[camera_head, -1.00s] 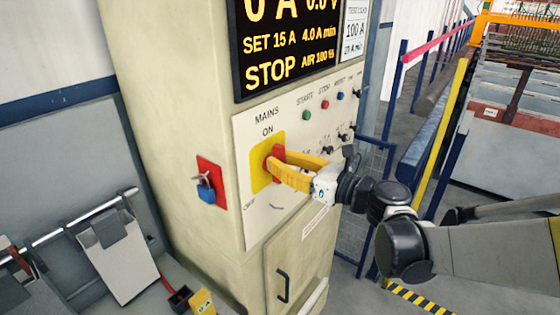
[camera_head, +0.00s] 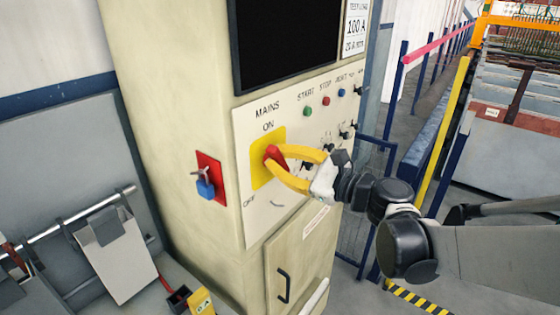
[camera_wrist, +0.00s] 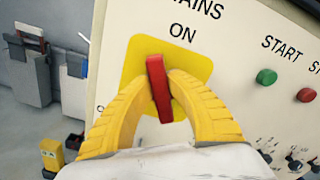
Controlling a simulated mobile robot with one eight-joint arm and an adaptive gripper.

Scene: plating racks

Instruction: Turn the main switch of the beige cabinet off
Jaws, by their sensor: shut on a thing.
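The beige cabinet (camera_head: 165,110) stands in the middle of the head view. Its main switch has a red handle (camera_head: 274,156) on a yellow plate (camera_head: 260,173), below the words MAINS and ON. OFF is printed at the plate's lower left. In the wrist view the red handle (camera_wrist: 160,90) leans a little, its top to the left of the panel's upright. My gripper (camera_head: 277,165) reaches in from the right, its yellow fingers shut on the handle from both sides. The fingers hide part of the plate.
The display (camera_head: 288,45) above the panel is dark. A red plate with a blue padlock (camera_head: 206,188) is on the cabinet's left face. Green, red and blue buttons (camera_head: 325,101) sit right of the switch. Blue railings (camera_head: 440,175) stand at the right.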

